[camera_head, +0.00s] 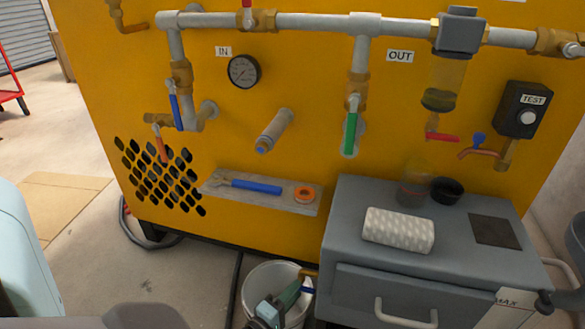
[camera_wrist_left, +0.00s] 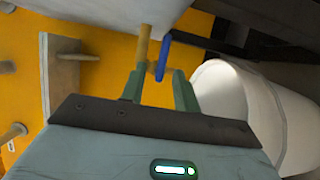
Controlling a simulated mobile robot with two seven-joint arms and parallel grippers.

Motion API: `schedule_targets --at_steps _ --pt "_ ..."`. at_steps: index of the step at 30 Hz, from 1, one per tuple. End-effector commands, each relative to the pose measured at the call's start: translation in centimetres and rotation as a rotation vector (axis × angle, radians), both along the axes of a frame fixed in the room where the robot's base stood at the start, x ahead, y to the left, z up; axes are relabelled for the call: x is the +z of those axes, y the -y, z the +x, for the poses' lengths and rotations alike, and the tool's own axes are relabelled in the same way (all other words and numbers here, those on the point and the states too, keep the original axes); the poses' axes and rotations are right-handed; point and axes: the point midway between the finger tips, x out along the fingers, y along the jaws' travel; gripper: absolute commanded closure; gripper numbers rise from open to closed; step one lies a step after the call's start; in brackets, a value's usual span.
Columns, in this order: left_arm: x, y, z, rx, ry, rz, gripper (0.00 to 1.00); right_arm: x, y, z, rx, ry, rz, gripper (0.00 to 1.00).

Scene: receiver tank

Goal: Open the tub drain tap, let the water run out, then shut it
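The tub drain tap (camera_head: 308,274) is a short brass pipe with a blue lever, coming out of the left side of the grey tub cabinet (camera_head: 345,252). In the left wrist view the tap's brass pipe (camera_wrist_left: 143,45) and its blue lever (camera_wrist_left: 163,56) show close up. My left gripper (camera_head: 300,285) is at the tap, above a white bucket (camera_head: 252,288). In the left wrist view its green fingers (camera_wrist_left: 159,76) are apart, with the lever's end near the gap between them; contact cannot be made out. My right gripper is not in view.
The white bucket also shows in the left wrist view (camera_wrist_left: 220,90), close beside a finger. A shelf (camera_head: 217,189) with a blue-handled tool (camera_head: 255,187) and orange tape roll (camera_head: 304,194) juts from the yellow panel. A white roll (camera_head: 398,230) lies on the cabinet top.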

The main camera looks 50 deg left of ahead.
Motion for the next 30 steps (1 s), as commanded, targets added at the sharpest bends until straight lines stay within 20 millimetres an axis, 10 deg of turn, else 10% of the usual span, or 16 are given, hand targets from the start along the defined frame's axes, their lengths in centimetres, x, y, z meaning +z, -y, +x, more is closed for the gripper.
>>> schedule_targets --at_steps 5,13,30 --pt "0.0 0.0 0.0 0.000 0.000 0.000 0.69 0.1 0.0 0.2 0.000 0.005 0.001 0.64" --pt "0.0 0.0 0.0 0.000 0.000 0.001 1.00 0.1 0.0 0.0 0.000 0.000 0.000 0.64" --pt "0.5 0.0 0.0 0.001 -0.066 0.107 1.00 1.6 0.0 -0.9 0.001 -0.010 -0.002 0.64"
